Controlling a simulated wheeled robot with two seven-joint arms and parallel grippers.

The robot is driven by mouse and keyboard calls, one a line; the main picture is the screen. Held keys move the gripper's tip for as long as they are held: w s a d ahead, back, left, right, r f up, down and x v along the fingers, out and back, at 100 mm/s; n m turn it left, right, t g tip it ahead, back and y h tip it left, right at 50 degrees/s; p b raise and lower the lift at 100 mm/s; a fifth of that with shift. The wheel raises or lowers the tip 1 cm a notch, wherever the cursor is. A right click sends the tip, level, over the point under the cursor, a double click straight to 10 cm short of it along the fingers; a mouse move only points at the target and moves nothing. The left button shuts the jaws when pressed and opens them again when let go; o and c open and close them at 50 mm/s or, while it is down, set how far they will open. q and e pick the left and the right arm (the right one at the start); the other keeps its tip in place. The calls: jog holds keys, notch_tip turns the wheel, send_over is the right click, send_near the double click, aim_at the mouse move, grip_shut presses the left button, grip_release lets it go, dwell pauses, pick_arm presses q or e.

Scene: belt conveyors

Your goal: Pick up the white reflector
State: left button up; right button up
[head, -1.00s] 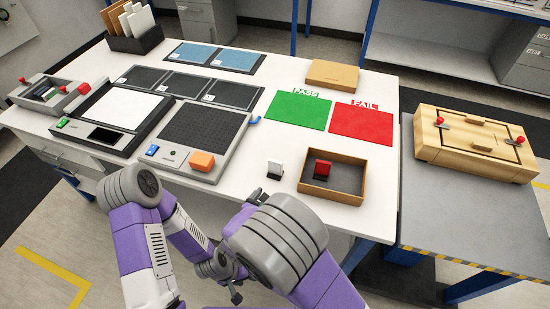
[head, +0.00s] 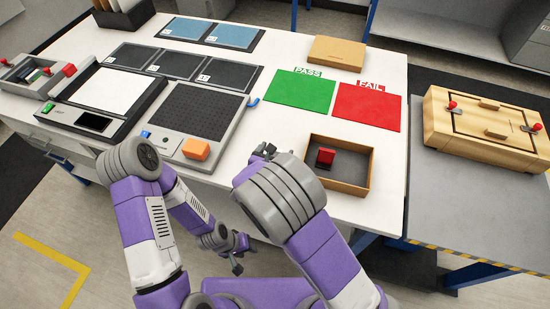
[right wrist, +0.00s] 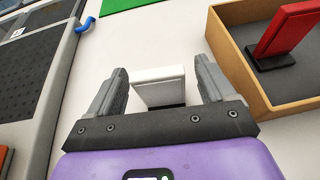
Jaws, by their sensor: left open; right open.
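The white reflector (right wrist: 160,86) stands between the two spread fingers of my right gripper (right wrist: 160,72) in the right wrist view, with a gap on each side. A dark base shows at its lower edge. In the head view my right gripper (head: 266,151) is at the table's front, left of the brown tray, and my arm hides the reflector. My right gripper is open and empty. My left gripper (head: 238,264) is open and empty, low in front of the table edge.
The brown tray (head: 362,188) with a red reflector (head: 325,157) is close on the right. A grey tester with an orange block (head: 196,149) is on the left. Green PASS (head: 300,90) and red FAIL (head: 367,105) mats lie behind. A wooden box (head: 487,127) stands on the right table.

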jog(key=c, duration=1.1)
